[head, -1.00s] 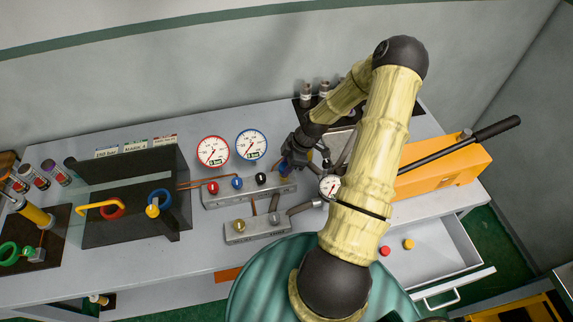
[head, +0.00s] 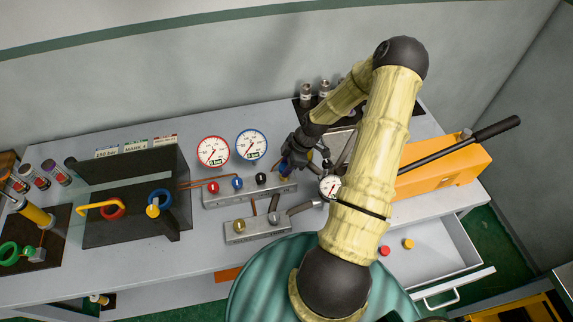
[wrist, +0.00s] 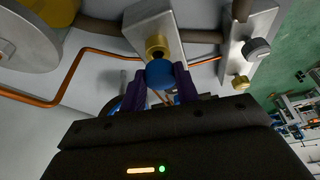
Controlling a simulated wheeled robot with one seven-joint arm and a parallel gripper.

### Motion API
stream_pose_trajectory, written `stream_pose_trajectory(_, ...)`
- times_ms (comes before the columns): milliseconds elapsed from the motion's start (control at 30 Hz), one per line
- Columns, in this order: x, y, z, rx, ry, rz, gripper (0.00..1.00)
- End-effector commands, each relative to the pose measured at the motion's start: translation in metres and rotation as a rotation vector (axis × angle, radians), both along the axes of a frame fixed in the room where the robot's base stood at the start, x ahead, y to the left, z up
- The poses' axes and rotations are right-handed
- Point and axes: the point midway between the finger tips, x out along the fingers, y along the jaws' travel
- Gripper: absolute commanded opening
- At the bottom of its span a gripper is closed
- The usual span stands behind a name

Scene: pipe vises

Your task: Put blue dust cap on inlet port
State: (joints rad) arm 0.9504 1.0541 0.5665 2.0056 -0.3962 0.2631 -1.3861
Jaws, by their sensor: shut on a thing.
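My gripper (wrist: 160,80) is shut on the blue dust cap (wrist: 159,74), which sits between its dark purple fingertips in the wrist view. Right beyond the cap is a brass port (wrist: 156,46) on a grey metal block (wrist: 148,22). The cap overlaps the port's lower end in the picture; I cannot tell whether they touch. No label on this port is legible. In the head view my gripper (head: 288,166) is low over the bench, right of the valve manifold, and the cap and port are mostly hidden there.
A manifold (head: 250,194) with red, blue and black knobs lies left of my gripper, below two round gauges. A small gauge (head: 330,187) is close on the right. An orange hand pump (head: 440,170) stands further right. An open drawer (head: 435,262) holds red and yellow caps.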

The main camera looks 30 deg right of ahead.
Motion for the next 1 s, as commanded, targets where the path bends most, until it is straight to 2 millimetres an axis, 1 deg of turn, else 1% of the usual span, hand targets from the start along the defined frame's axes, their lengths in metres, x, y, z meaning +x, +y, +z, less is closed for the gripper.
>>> stream_pose_trajectory(267, 0.0, 0.0, -0.001, 0.0, 0.0, 0.0, 0.09)
stream_pose_trajectory(867, 0.0, 0.0, -0.014, 0.0, 0.0, 0.0, 0.09)
stream_pose_trajectory(900, 0.0, 0.0, -0.014, 0.0, 0.0, 0.0, 0.33)
stream_pose_trajectory(967, 0.0, 0.0, -0.013, 0.0, 0.0, 0.0, 0.45)
stream_pose_trajectory(1000, 0.0, 0.0, -0.013, 0.0, 0.0, 0.0, 0.52)
